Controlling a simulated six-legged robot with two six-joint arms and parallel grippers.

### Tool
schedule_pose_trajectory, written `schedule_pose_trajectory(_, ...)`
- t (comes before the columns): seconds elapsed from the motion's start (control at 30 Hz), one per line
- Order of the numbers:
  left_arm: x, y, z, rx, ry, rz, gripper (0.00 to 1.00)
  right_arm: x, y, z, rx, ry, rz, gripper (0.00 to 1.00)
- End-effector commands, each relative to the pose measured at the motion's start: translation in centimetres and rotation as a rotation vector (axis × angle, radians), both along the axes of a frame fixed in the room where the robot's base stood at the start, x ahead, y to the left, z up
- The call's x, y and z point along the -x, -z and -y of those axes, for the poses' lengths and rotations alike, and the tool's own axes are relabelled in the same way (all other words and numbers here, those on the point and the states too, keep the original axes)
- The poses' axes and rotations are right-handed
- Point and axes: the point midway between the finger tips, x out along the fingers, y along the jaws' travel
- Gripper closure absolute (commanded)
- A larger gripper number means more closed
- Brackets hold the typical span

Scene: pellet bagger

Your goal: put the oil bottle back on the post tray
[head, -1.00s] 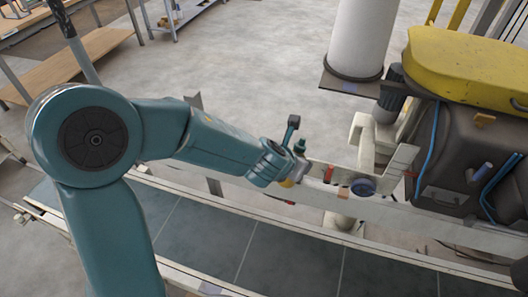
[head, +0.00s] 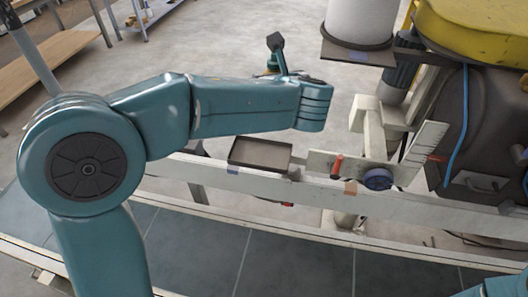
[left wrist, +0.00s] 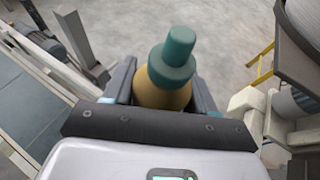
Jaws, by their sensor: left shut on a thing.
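The oil bottle (left wrist: 168,75), with a teal cap and a yellow-brown body, stands between the fingers of my left gripper (left wrist: 163,92) in the left wrist view. The gripper is shut on it. In the head view the bottle (head: 272,63) shows only in part, above and behind my left forearm, which hides most of the gripper. The post tray (head: 260,154) is a shallow dark tray with a pale rim beside the rail, in front of and below my forearm. It looks empty. My right gripper is out of view.
A pale rail (head: 390,208) runs along the conveyor (head: 295,262). A bracket with a blue round knob (head: 377,179) and a red handle (head: 337,165) stands right of the tray. The dark machine with a yellow cover (head: 475,40) fills the right. A white cylinder (head: 360,20) stands behind.

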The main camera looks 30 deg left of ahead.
Motion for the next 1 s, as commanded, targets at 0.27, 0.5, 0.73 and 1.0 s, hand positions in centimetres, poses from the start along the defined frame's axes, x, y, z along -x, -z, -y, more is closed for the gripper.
schedule_pose_trajectory(0.27,0.1,8.7,-0.2,-0.003,0.003,-0.009,0.78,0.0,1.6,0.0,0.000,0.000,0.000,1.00)
schedule_pose_trajectory(0.5,-0.1,13.1,-0.4,-0.001,0.002,-0.006,0.78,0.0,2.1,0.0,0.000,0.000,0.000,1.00)
schedule_pose_trajectory(0.73,-0.2,16.2,-0.5,-0.002,0.002,-0.007,0.78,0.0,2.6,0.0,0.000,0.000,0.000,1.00)
schedule_pose_trajectory(1.0,-0.2,17.7,-0.5,0.001,0.001,-0.002,0.78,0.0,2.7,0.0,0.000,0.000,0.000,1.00)
